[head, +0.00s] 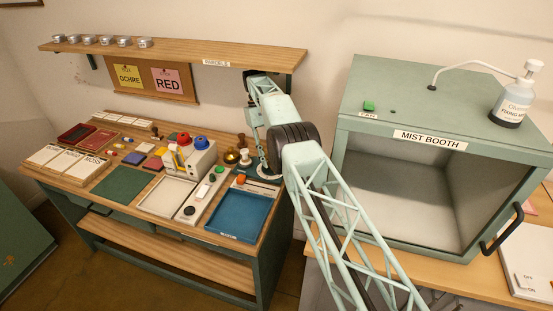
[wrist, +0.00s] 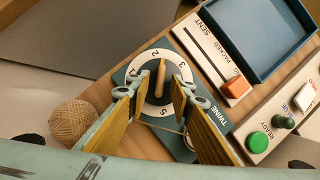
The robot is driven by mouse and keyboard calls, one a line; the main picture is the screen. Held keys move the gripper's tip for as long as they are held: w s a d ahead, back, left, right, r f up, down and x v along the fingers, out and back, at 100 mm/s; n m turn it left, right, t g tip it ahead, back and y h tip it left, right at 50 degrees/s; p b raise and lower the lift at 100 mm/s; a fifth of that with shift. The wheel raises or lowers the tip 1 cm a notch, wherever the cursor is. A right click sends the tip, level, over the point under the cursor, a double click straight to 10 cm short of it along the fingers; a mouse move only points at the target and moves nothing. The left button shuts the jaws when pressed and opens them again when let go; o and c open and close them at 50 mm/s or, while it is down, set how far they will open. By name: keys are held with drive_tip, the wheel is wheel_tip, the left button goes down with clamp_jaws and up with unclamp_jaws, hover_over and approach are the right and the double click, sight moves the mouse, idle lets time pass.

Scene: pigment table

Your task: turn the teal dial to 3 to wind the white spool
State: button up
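The teal dial base (wrist: 134,74) is in the middle of the wrist view, with a white numbered ring (wrist: 174,58) and the label TWINE. A wooden bar handle (wrist: 160,76) stands at its centre, its far end near the 2. The 3 is just right of that. My gripper (wrist: 158,86) is open, one yellow-padded finger on each side of the handle, with visible gaps. The right finger hides part of the ring. In the head view my arm largely covers the dial. I cannot clearly make out a white spool.
A twine ball (wrist: 73,122) lies left of the dial. Right of it are a SENT/PACKED slider with an orange knob (wrist: 237,87), a panel with a green button (wrist: 257,142) and a blue tray (head: 235,215). The mist booth (head: 430,139) stands right of the table.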

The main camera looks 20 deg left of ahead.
drive_tip(key=shift+a+r+n, duration=0.1)
drive_tip(key=shift+n, duration=0.5)
